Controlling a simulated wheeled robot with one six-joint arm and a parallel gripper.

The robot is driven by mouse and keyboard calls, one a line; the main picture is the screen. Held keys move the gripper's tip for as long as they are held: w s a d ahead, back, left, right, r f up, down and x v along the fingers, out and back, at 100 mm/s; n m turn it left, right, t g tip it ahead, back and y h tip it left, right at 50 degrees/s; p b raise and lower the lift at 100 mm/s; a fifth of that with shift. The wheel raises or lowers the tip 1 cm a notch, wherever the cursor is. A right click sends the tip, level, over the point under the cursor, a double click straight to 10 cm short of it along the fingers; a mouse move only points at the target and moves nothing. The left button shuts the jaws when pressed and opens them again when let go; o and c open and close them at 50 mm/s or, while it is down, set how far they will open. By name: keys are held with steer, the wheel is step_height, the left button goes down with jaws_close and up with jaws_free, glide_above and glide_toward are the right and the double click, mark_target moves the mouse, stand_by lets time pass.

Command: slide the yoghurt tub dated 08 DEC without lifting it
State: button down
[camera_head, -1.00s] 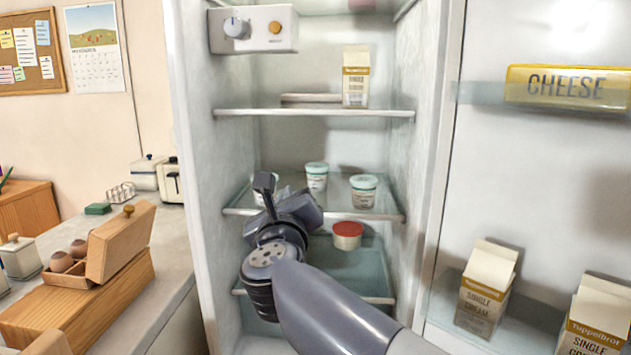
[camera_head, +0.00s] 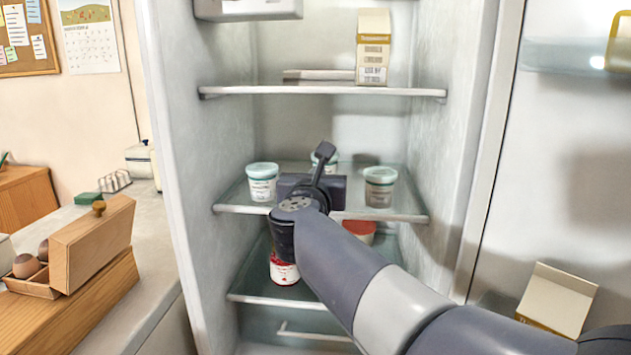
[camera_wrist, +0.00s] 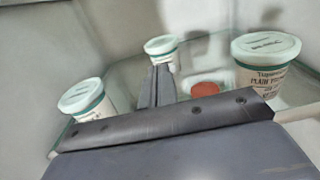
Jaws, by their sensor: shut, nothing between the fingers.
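Three white yoghurt tubs with pale green lids stand upright on a glass fridge shelf: a left tub (camera_head: 262,186), a back middle tub (camera_head: 331,164) mostly hidden behind my arm, and a right tub (camera_head: 380,188). The wrist view shows the left tub (camera_wrist: 86,101), the middle tub (camera_wrist: 164,52) and the right tub (camera_wrist: 262,80), whose label reads "PLAIN". No date is legible on any tub. My gripper (camera_wrist: 158,72) is shut and empty, between the left and right tubs. Its tips overlap the middle tub's lower front; I cannot tell if they touch it.
The shelf (camera_head: 398,215) has a pale front rail. Below it are a red-lidded tub (camera_head: 359,230) and a red-and-white container (camera_head: 284,270), partly hidden by my arm. An upper shelf (camera_head: 320,91) holds a carton (camera_head: 373,50). Fridge walls stand close on both sides.

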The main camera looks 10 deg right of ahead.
steer(key=x, duration=0.7)
steer(key=shift+w, duration=0.2)
steer(key=shift+p+x, duration=0.35)
steer(key=shift+x, duration=1.25)
steer(key=shift+s, duration=0.1)
steer(key=shift+f, duration=0.1)
